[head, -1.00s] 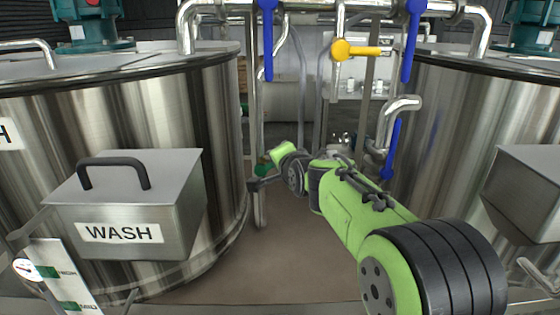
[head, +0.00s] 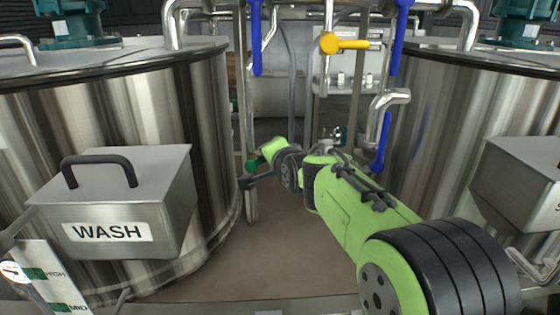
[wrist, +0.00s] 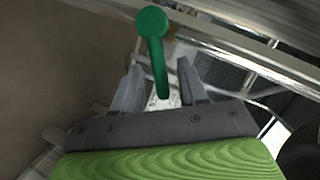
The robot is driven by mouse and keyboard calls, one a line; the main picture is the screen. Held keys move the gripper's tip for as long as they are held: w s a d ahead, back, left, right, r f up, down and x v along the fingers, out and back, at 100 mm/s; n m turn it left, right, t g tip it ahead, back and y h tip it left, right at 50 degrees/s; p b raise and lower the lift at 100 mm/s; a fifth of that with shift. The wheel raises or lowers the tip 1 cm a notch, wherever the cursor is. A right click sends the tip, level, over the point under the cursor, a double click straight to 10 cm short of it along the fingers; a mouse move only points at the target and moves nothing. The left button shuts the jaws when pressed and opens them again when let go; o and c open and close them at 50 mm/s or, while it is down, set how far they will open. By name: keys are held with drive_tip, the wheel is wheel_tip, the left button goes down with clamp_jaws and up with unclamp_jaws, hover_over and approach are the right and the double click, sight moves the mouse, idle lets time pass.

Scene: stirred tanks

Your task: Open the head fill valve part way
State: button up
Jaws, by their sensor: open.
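A green lever handle (wrist: 156,50) with a round hub hangs between my open fingers in the wrist view, with a gap on each side. In the head view the green handle (head: 252,166) is small, beside the upright pipe between the tanks. My gripper (head: 250,180) is open at that pipe, its fingers partly hidden. In the wrist view my gripper (wrist: 157,66) holds nothing. Other valves show a yellow lever (head: 345,44), lying sideways, and blue levers (head: 257,40) hanging down. No readable label tells which is the head fill valve.
A steel tank with a WASH box (head: 130,195) stands on the left. Another steel tank (head: 450,110) with a box (head: 515,185) stands on the right. Pipes (head: 388,100) fill the gap behind my arm. The brown floor (head: 285,260) between the tanks is clear.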

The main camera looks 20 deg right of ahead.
drive_tip(key=a+v, duration=0.1)
drive_tip(key=v, duration=1.3)
drive_tip(key=shift+d, duration=0.5)
